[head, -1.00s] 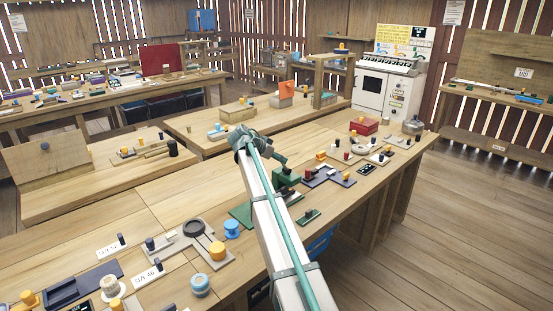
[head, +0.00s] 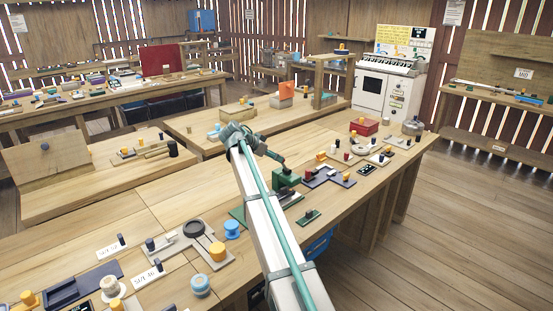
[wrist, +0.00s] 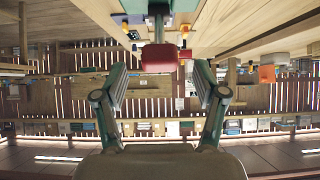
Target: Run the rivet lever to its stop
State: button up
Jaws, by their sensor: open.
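A green rivet press (head: 287,180) stands on the front bench beside a blue-grey board. In the wrist view, a red block-like handle (wrist: 160,58) on a dark stem hangs in front of the palm; it looks like the lever's end. My gripper (wrist: 160,72) is open, with one finger on each side of the red handle and a gap to both. Part of the green press (wrist: 184,5) shows at the top of the wrist view. In the head view, my gripper (head: 281,160) is small, just above the press, and its fingers are hard to make out.
The blue-grey board (head: 328,176) with knobs lies right of the press. A small green plate (head: 308,217) lies in front. A red box (head: 364,127) and a metal pot (head: 413,126) stand farther right. Blue and yellow knobs stand left of my arm.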

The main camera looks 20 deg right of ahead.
jog(key=v, duration=0.8)
